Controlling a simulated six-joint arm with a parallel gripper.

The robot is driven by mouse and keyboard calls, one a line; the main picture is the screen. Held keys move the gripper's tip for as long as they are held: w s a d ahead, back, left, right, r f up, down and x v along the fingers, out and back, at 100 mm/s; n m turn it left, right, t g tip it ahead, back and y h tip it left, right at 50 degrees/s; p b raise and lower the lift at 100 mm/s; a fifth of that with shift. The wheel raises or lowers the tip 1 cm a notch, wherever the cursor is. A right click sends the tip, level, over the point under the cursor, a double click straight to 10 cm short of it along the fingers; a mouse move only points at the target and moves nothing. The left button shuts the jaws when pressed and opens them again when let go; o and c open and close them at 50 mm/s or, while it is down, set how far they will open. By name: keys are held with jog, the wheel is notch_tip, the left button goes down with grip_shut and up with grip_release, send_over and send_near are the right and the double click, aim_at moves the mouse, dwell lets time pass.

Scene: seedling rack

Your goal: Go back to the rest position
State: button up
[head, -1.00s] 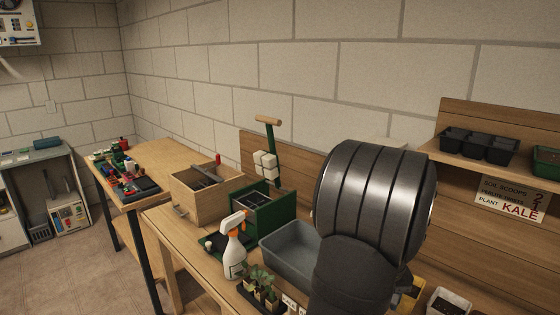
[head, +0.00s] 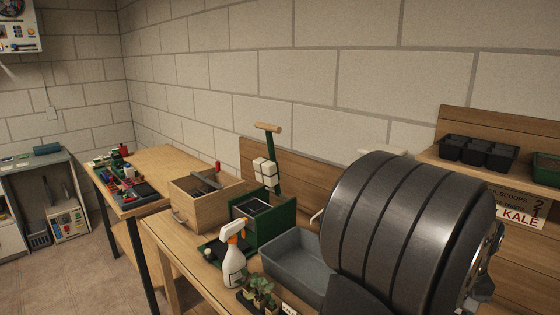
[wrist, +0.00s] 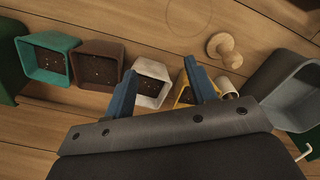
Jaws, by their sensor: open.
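My gripper (wrist: 160,66) shows in the wrist view, with its two blue fingers spread apart and nothing held between them. It is over the wooden bench, above a row of small pots. A white pot (wrist: 152,72) shows between the fingers, and a yellow pot (wrist: 184,92) is partly hidden by the right finger. In the head view my dark ribbed arm fills the lower right, and I cannot make out the fingers there.
A brown pot (wrist: 97,50) and a teal pot (wrist: 42,72) stand left of the white one. A wooden knob-shaped object (wrist: 226,50) lies at right. In the head view, a grey tub (head: 285,268), spray bottle (head: 233,265), seedlings (head: 262,288) and wooden box (head: 190,207) crowd the bench.

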jog(key=d+m, duration=0.6)
jog(key=d, duration=0.8)
jog(key=shift+s+r+m, duration=0.15)
jog(key=shift+r+m, duration=0.05)
jog(key=shift+m, duration=0.1)
jog(key=a+f+n, duration=0.1)
jog(key=a+n, duration=0.7)
jog(key=a, duration=1)
jog(key=shift+s+f, duration=0.25)
jog(key=shift+f, duration=0.05)
